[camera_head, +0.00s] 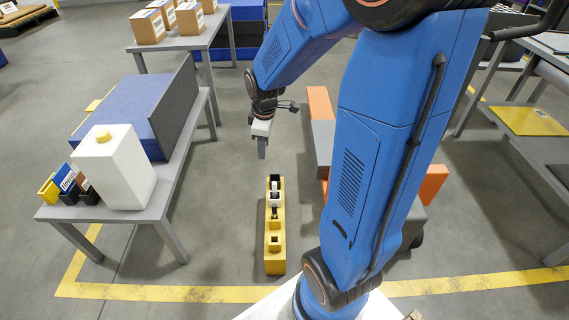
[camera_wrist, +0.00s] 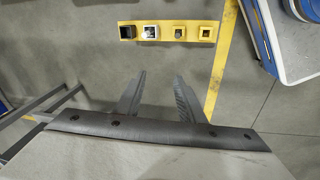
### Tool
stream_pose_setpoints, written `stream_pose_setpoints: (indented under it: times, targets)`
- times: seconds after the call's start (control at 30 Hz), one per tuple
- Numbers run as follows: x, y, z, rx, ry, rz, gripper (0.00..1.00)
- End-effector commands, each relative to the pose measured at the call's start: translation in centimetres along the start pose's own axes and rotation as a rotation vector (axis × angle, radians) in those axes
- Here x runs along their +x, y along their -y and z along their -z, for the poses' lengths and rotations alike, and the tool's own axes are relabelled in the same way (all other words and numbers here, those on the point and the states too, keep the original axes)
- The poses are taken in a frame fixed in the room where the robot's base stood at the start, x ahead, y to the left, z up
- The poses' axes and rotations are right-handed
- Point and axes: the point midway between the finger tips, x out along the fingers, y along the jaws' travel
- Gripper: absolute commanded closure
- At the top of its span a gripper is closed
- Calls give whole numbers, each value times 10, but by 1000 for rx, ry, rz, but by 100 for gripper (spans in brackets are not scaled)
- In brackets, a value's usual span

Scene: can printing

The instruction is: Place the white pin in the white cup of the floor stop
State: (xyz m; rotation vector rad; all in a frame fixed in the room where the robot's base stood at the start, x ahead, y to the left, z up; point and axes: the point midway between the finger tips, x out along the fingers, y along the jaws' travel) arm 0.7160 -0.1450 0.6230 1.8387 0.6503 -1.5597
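The yellow floor stop (camera_head: 275,259) stands on the grey floor, with a row of cups along its top. It also shows at the top of the wrist view (camera_wrist: 164,38). The white cup (camera_wrist: 150,32) sits between a black cup (camera_wrist: 128,32) and a yellow cup with a greyish inside (camera_wrist: 178,32). I cannot make out a separate white pin, and the small size hides whether one is in the white cup. My gripper (camera_wrist: 158,90) is open, with nothing between its fingers. In the head view my gripper (camera_head: 262,149) hangs above and beyond the stop.
A grey table (camera_head: 170,203) on the left holds a white jug (camera_head: 120,175), a blue bin (camera_head: 120,110) and small boxes. Orange and grey blocks (camera_head: 320,135) lie right of the stop, partly behind my arm. A yellow line (camera_head: 170,292) crosses the floor in front.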

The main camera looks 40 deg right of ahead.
Motion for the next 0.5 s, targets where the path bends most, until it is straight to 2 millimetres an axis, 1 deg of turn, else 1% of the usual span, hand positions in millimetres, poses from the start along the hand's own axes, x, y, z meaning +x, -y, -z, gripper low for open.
stream_pose_setpoints:
  times: [0.03, 0.2, 0.5]
  targets:
    - [-14, 8, -1, 32, -10, -12, 64]
    - [-55, 36, -6, 161, -39, -37, 64]
    - [-113, 89, -25, 389, -100, -67, 64]
